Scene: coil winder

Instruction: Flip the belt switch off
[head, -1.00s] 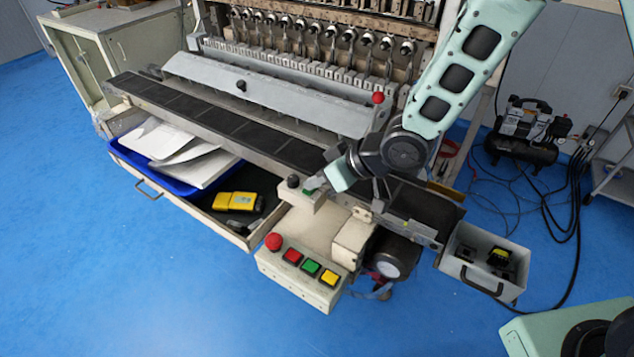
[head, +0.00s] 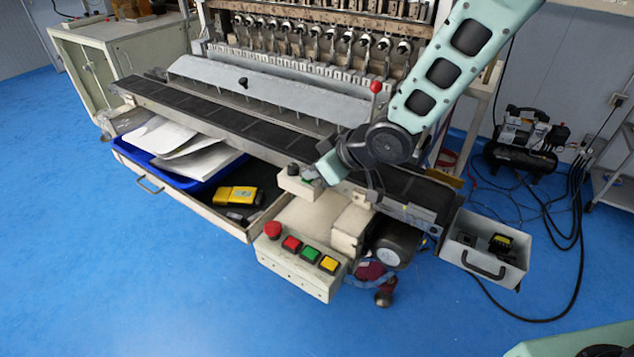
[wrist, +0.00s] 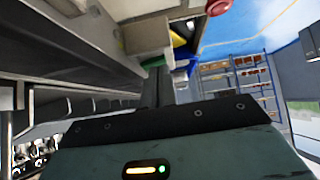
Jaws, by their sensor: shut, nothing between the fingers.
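The belt switch seems to be on the small cream box (head: 299,183) at the conveyor's front edge. A black knob (head: 293,169) and a bit of green show on its top. The switch's position cannot be made out. My gripper (head: 316,181) is shut and empty, at the right end of this box. It covers part of the box top, and I cannot tell if it touches. In the wrist view my dark fingers (wrist: 156,87) are together, beside the conveyor side.
A button box (head: 300,262) with a red mushroom button and red, green and yellow buttons stands in front. An open drawer (head: 225,222) with a blue tray is at left. The dark belt (head: 230,122) runs behind. A grey bin (head: 484,262) hangs at right.

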